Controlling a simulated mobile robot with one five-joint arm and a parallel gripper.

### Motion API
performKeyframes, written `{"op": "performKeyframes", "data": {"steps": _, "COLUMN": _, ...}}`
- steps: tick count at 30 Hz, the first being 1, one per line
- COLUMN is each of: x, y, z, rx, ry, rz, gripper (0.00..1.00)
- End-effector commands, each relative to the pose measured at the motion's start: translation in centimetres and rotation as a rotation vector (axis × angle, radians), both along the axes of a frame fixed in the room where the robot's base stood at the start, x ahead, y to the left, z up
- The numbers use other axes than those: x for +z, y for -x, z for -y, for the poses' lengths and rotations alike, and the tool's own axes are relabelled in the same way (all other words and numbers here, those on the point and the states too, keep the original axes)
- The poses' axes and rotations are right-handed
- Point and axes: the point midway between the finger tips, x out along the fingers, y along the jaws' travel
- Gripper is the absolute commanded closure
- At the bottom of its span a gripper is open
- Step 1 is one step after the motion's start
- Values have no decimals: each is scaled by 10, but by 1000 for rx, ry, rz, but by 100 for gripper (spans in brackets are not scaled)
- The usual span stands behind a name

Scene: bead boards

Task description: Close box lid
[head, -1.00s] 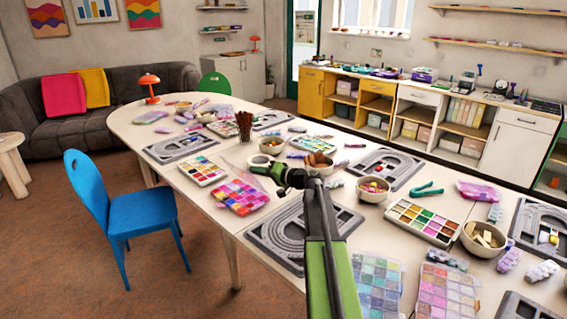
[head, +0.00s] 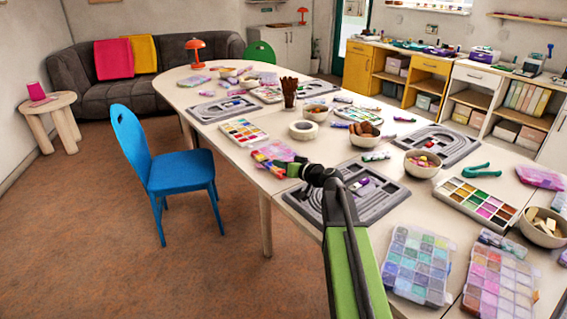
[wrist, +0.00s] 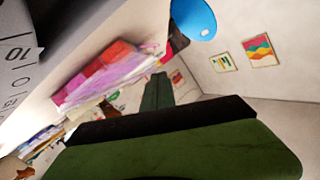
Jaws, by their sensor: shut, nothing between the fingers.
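A bead box (head: 275,154) with pink, red and orange compartments lies on the white table (head: 225,168), near its left edge. My arm's end partly covers it in the head view. It also shows, blurred and tilted, in the wrist view (wrist: 105,75), with a pale purple, see-through part along its side. I cannot tell clearly how far its lid is open. My gripper (head: 290,169) is shut and empty, at the near side of this box. Whether it touches the box is unclear.
A grey bead board (head: 310,207) lies just right of the gripper. Bowls, paint-coloured bead trays (head: 478,200) and clear bead boxes (head: 415,262) crowd the table. A blue chair (head: 180,170) stands at the left edge. The floor left of the table is open.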

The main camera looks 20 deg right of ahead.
Motion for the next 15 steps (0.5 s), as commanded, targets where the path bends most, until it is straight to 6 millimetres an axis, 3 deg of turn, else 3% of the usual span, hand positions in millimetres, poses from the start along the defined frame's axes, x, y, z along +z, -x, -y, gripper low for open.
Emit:
{"op": "performKeyframes", "data": {"steps": 4, "x": -10, "y": 1, "z": -3, "rx": 0, "ry": -1, "rz": 0, "gripper": 100}}
{"op": "performKeyframes", "data": {"steps": 15, "x": -13, "y": 1, "z": -4, "rx": 0, "ry": -1, "rz": -2, "gripper": 100}}
